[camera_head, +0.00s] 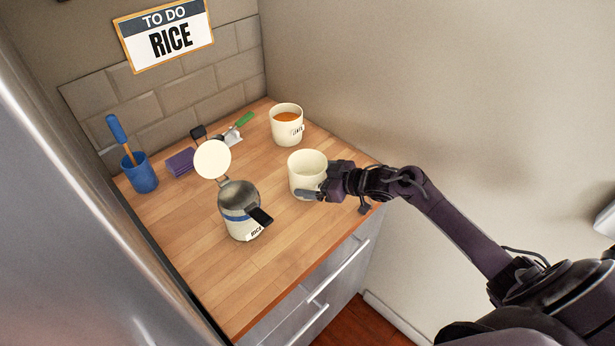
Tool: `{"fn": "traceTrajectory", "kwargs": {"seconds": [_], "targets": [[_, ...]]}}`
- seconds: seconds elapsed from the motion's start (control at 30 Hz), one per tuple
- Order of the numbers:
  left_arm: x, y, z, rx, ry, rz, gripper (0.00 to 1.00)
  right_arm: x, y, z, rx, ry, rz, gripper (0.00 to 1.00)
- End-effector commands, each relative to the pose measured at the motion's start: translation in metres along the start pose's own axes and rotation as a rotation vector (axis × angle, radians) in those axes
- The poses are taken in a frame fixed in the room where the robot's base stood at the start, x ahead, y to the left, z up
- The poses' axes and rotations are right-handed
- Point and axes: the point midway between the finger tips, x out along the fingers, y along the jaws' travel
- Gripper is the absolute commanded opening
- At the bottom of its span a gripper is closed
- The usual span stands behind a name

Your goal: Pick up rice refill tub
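A cream tub (304,164) stands upright on the wooden counter, with a pale inside; no label shows on its visible side, so I cannot read whether it is the rice refill tub. My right gripper (318,186) is at its right side, low down. One dark finger lies across the tub's front; the other finger is hidden, so I cannot tell whether it grips. A grey canister (240,223) marked RICE, with a blue band and its round cream lid (212,159) raised, stands front left of the tub. My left gripper is not in view.
A second cream tub (287,130) with orange contents stands behind. A blue cup (141,178) with a brush, a purple sponge (181,161) and a green-handled tool (244,119) are at the back left. The wooden counter's front (240,300) is clear. A steel front (70,200) borders the left.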

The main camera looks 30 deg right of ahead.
Motion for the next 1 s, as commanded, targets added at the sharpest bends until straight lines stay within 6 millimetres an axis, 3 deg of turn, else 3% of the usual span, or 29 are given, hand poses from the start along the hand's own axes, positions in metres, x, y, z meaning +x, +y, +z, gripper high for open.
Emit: {"fn": "traceTrajectory", "kwargs": {"seconds": [0.13, 0.57, 0.77, 1.0], "targets": [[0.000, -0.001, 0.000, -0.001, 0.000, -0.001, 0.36, 0.000, 0.000, -0.001, -0.001, 0.002, 0.001, 0.62], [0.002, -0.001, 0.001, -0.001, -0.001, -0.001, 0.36, -0.005, 0.001, -0.011, -0.002, 0.002, 0.001, 0.62], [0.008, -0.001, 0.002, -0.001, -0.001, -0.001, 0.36, -0.018, 0.003, -0.043, -0.006, 0.005, 0.001, 0.62], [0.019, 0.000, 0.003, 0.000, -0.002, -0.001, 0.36, -0.042, 0.005, -0.101, -0.007, 0.006, 0.002, 0.62]]}}
